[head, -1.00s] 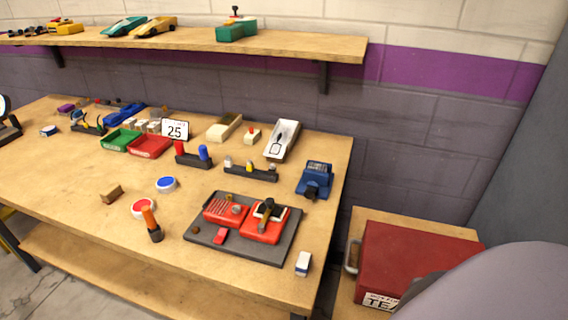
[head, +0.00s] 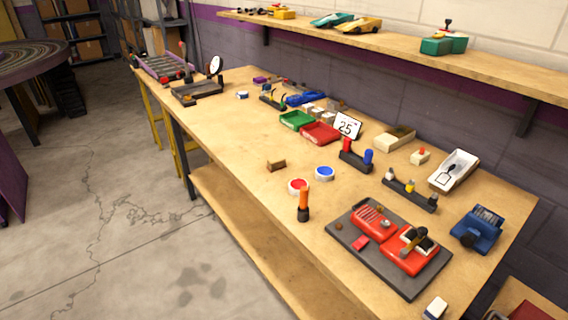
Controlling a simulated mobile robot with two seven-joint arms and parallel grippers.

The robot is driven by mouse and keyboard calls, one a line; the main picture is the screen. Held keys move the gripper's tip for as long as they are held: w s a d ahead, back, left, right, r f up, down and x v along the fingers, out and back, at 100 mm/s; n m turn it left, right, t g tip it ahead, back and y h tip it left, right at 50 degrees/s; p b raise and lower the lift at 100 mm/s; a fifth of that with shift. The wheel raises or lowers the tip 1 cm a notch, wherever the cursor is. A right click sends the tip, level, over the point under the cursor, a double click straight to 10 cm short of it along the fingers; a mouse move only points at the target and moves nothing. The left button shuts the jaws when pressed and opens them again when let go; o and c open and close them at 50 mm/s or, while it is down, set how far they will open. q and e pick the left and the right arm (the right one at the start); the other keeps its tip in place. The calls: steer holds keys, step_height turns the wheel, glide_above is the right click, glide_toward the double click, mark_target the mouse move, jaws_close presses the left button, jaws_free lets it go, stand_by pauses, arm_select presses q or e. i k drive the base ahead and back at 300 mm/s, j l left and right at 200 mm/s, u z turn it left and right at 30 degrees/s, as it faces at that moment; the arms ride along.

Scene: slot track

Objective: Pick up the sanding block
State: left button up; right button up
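A small brown block (head: 276,165), which looks like the sanding block, lies on the wooden workbench (head: 235,125) near its front edge. It sits to the left of two round tins, one with a blue lid (head: 325,173) and one with a red lid (head: 298,186). Nothing touches it. Neither of my grippers shows in the head view.
An orange-and-black flashlight-like item (head: 303,205) stands near the front edge. A dark tray (head: 345,233) with red car parts lies to its right. Open concrete floor (head: 110,220) lies at the left.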

mark_target(275, 163)
steer(key=i+j+z, duration=0.15)
steer(key=j+z, duration=0.25)
steer(key=j, duration=0.3)
steer(key=j+z, duration=0.4)
steer(key=j, duration=0.35)
steer(key=i+j+z, duration=0.25)
steer(key=j+z, duration=0.2)
steer(key=j, duration=0.25)
